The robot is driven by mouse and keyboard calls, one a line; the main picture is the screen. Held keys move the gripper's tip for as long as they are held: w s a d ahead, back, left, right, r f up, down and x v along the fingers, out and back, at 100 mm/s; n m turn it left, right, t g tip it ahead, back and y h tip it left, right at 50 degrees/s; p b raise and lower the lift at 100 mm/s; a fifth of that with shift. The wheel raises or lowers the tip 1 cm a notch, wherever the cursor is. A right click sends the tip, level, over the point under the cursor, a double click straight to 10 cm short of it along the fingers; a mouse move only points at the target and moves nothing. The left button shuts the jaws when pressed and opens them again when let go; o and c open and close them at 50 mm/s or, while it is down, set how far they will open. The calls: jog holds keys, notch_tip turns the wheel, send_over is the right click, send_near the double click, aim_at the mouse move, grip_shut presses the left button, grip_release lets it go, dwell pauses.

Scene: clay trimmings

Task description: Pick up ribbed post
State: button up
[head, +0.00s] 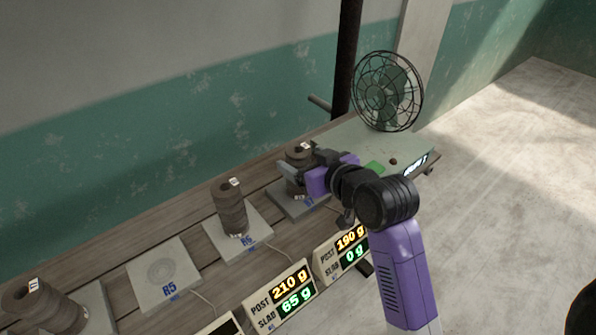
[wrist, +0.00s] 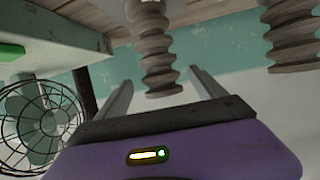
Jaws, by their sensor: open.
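A brown ribbed post (head: 299,157) stands on the slab marked R7 (head: 288,203), partly hidden by my gripper. My gripper (head: 297,168) is open beside it, with one finger showing on its left side. In the wrist view, which looks upside down, the ribbed post (wrist: 158,55) appears between the two fingers of the gripper (wrist: 158,82). I cannot tell whether either finger touches it. A second ribbed post (head: 230,207) stands upright on the slab marked R6 (head: 262,232); a ribbed post also shows at the right of the wrist view (wrist: 291,40).
The slab marked R5 (head: 150,286) is bare. More ribbed clay (head: 45,308) lies at the lower left. Two displays read post 210 g, slab 65 g (head: 280,299) and post 190 g, slab 0 g (head: 343,252).

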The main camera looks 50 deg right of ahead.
jog(key=x, duration=0.5)
jog(key=shift+w+f+p, duration=0.25)
jog(key=shift+w+p, duration=0.05)
jog(key=shift+r, duration=0.1)
grip_shut()
